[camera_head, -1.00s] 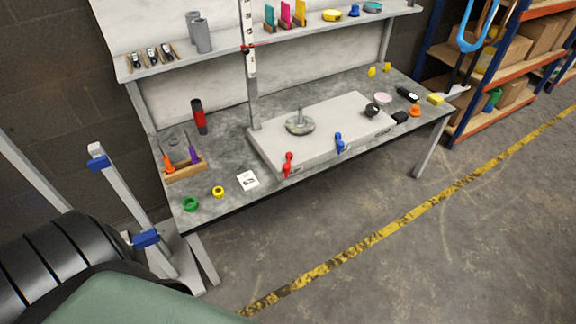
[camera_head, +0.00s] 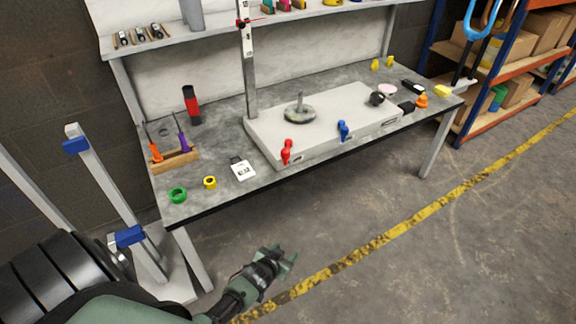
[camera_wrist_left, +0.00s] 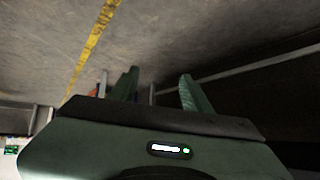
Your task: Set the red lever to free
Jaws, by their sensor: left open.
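The red lever (camera_head: 287,151) stands on the front edge of a grey base unit (camera_head: 345,118) on the workbench, with its knob up. A small plate lies beside its foot; its marking is too small to read. My left gripper (camera_head: 284,257) is open and empty, in front of and below the bench's front edge, well apart from the lever. In the left wrist view my two green fingers (camera_wrist_left: 158,90) stand apart with bare floor beyond them. The lever does not show clearly in the left wrist view. My right gripper is not in view.
A blue lever (camera_head: 343,130) stands right of the red one on the same unit. The floor before the bench is clear.

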